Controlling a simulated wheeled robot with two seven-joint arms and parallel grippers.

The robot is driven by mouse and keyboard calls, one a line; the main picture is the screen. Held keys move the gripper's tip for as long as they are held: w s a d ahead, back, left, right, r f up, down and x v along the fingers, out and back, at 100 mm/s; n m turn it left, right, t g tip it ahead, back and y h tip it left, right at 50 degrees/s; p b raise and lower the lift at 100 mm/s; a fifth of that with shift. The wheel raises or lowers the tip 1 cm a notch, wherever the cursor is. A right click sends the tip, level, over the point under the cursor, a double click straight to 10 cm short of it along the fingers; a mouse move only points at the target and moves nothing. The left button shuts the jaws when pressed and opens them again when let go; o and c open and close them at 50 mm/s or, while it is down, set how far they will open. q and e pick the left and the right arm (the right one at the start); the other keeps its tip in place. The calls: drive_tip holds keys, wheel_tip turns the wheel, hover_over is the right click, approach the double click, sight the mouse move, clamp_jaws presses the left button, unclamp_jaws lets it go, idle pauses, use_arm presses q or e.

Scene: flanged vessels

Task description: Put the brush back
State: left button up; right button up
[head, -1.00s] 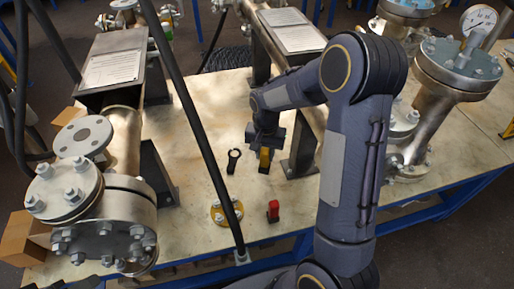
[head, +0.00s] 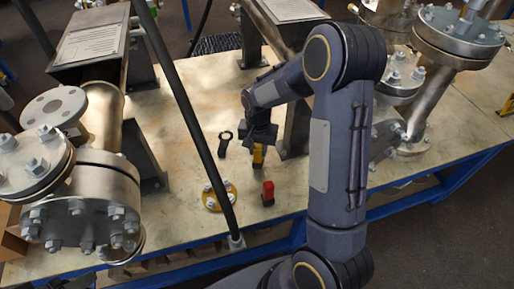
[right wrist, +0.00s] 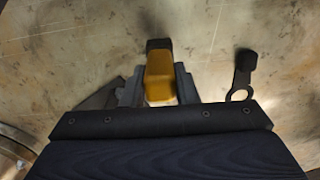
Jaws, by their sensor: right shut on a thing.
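The brush, a yellow block-like handle with a dark end, shows in the right wrist view (right wrist: 160,76) between my right gripper's fingers (right wrist: 157,88). The dark end points away from the gripper. In the head view the yellow part of the brush (head: 258,157) shows just below my right gripper (head: 261,140), which is shut on it above the light tabletop. I cannot tell whether the brush touches the table. My left gripper is not in view.
A dark ring-ended tool (head: 224,143) lies left of the gripper. A red-topped piece (head: 268,193) and a yellow flanged disc (head: 211,198) are nearer the front edge. Flanged vessels (head: 84,190) stand left and right (head: 455,45). A black pole (head: 190,110) crosses the view.

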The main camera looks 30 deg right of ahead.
drive_tip(key=shift+d+f, duration=0.15)
drive_tip(key=shift+f+b, duration=0.4)
drive_tip(key=shift+f, duration=0.2)
drive_tip(key=o, duration=1.1)
drive_tip(key=shift+c, duration=0.2)
drive_tip(key=shift+o, duration=0.3)
drive_tip(key=o, duration=0.4)
drive_tip(key=shift+r, duration=0.2)
wheel_tip(320, 180, up, 7)
drive_tip(key=p, duration=0.5)
drive_tip(key=shift+p, duration=0.35)
drive_tip(key=shift+f, duration=0.1)
